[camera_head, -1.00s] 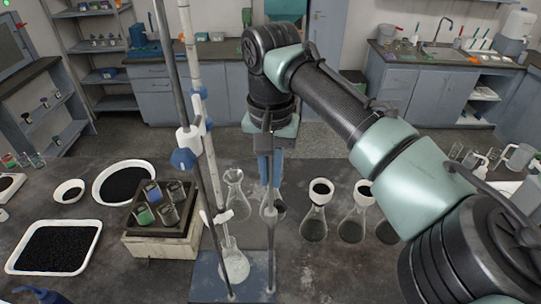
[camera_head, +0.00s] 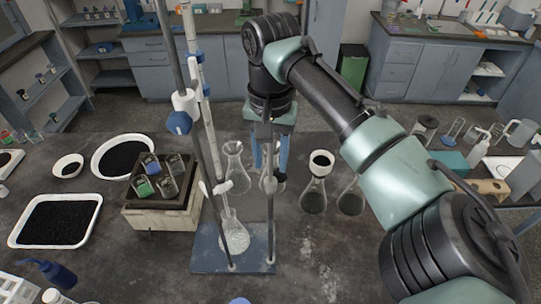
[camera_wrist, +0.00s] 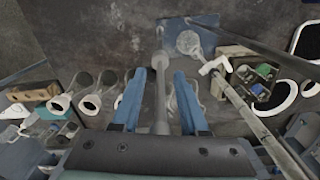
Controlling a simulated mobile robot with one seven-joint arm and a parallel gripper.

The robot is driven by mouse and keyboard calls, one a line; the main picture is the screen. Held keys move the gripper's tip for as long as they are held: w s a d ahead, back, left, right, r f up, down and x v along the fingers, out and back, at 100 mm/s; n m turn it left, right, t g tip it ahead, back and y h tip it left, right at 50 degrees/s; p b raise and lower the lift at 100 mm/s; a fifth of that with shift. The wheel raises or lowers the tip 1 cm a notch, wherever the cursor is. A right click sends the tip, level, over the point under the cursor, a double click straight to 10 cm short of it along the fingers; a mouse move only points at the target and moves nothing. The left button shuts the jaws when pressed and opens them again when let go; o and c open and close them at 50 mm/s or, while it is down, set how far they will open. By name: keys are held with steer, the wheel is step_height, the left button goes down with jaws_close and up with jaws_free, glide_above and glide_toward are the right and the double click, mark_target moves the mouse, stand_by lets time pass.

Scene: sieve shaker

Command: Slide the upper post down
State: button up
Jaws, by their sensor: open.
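A slim grey post (camera_head: 271,235) rises from the right side of a blue stand base (camera_head: 205,262). It carries a thicker grey piece (camera_head: 269,185) partway up. My gripper (camera_head: 269,166) points down around the upper part of this post. In the wrist view, my gripper (camera_wrist: 159,78) is open, with one blue finger on each side of the grey post (camera_wrist: 160,92). Gaps show between the post and both fingers. The post's upper end is hidden behind my gripper in the head view.
A tall dark rod (camera_head: 188,60) and a white tube with a clamp (camera_head: 205,80) stand close left of my gripper. Flasks (camera_head: 314,195) stand to the right and behind. A box with jars (camera_head: 160,215) is at left. The front right bench is mostly clear.

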steer(key=shift+r, duration=0.15)
step_height(320, 180, up, 13)
steer(key=b, duration=0.2)
steer(key=shift+b, duration=0.4)
steer(key=shift+f, duration=0.2)
